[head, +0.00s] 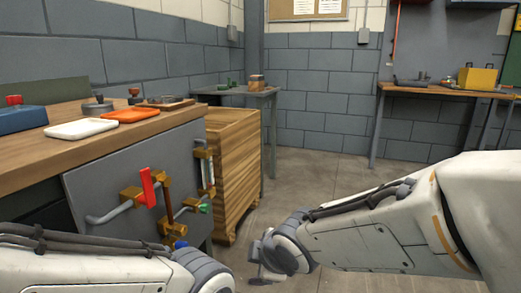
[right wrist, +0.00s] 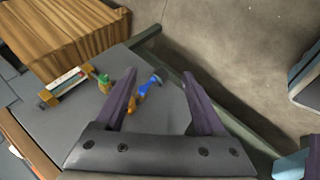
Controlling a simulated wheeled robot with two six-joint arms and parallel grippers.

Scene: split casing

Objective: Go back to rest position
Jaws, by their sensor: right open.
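My right arm (head: 385,230) reaches in from the right in the head view. My right gripper (head: 258,265) is at its end, dark, small and partly hidden by the wrist, over the floor. In the right wrist view the right gripper (right wrist: 154,80) shows two purple-grey fingers spread apart with nothing held between them. A blue-handled valve (right wrist: 150,82) lies beyond and between the fingers, apart from them. My left arm (head: 90,270) crosses the lower left of the head view, and its gripper is out of the picture.
A workbench (head: 60,153) at left holds a white tray (head: 82,128) and an orange tray (head: 131,115). Its grey side panel carries brass pipe fittings and a red lever (head: 148,187). A wooden cabinet (head: 235,165) stands beside it. The floor (head: 315,185) in the middle is clear.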

